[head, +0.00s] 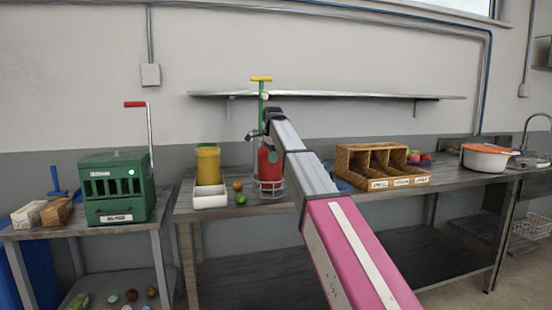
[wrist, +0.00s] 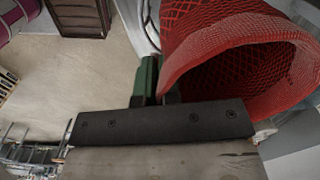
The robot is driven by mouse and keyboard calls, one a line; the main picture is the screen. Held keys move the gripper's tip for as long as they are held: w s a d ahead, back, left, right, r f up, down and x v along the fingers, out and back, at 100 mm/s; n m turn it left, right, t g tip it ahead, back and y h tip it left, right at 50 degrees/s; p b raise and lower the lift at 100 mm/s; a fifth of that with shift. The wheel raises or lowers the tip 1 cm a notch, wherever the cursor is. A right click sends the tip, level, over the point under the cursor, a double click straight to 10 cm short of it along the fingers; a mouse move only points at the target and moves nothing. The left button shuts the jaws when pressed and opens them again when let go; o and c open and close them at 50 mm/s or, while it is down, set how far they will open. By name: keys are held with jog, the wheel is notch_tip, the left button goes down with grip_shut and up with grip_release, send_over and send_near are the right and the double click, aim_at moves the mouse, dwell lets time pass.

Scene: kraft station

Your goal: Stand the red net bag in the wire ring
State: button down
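The red net bag (head: 268,163) hangs upright below my gripper (head: 264,128) in the head view. Its lower end is at the wire ring (head: 271,187) on the long bench; I cannot tell whether it is inside the ring or just behind it. In the wrist view the bag (wrist: 225,50) shows its wide open mouth. Its rim lies between the fingertips of my gripper (wrist: 162,92), which looks shut on it. My arm hides part of the bench to the right of the ring. Some pale wire shows beside the bag in the wrist view.
A green post with a yellow handle (head: 261,79) rises behind my gripper. A yellow canister (head: 208,164), white tray (head: 210,196) and small fruits (head: 240,199) stand left of the ring. A wooden compartment box (head: 372,169) stands right. A shelf (head: 330,96) runs along the wall.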

jog(key=shift+f, duration=0.3)
jog(key=c, duration=1.3)
grip_release()
jog(key=shift+c, duration=0.2)
